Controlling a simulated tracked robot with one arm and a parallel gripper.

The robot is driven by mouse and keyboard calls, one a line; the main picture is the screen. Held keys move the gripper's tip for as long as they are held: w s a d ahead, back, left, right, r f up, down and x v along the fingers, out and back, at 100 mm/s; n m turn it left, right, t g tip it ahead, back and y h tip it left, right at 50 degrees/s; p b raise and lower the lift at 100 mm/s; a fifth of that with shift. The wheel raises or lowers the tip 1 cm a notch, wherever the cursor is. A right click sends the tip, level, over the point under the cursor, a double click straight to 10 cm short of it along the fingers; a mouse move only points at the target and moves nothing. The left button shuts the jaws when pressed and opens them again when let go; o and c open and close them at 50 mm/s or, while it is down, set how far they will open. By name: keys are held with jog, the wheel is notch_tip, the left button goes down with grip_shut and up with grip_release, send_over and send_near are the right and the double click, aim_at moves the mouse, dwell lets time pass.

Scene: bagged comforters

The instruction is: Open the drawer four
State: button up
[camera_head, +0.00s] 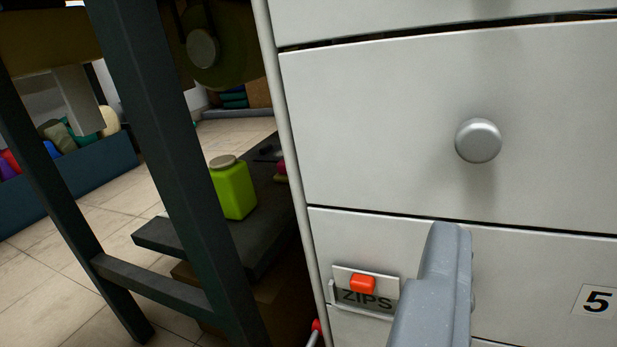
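A white drawer front (380,120) with a round silver knob (478,140) fills the upper right of the head camera view. It looks closed, and no number shows on it. Below it is another white drawer front (540,270) with a "5" label (598,300). My gripper (448,240) shows as a grey shape at the lower middle right, in front of the lower drawer. Its tip is below and left of the knob, apart from it in the picture. Its fingers cannot be told apart, and it hides part of the lower drawer.
A "ZIPS" label holder (366,299) with a red piece (362,284) is on the lower drawer. Left of the cabinet stands a dark metal frame (160,130) with a low shelf (265,210) bearing a green jar (233,190). Tiled floor (120,235) shows beyond.

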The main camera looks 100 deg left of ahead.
aim_at(480, 146)
jog(key=b+x, duration=0.1)
jog(key=x, duration=0.3)
jog(key=s+b+x, duration=0.1)
jog(key=x, duration=0.4)
jog(key=b+x, duration=0.2)
jog(key=x, duration=0.2)
jog(key=shift+s+a+f, duration=0.15)
jog(key=shift+a+f, duration=0.1)
jog(key=shift+a, duration=0.3)
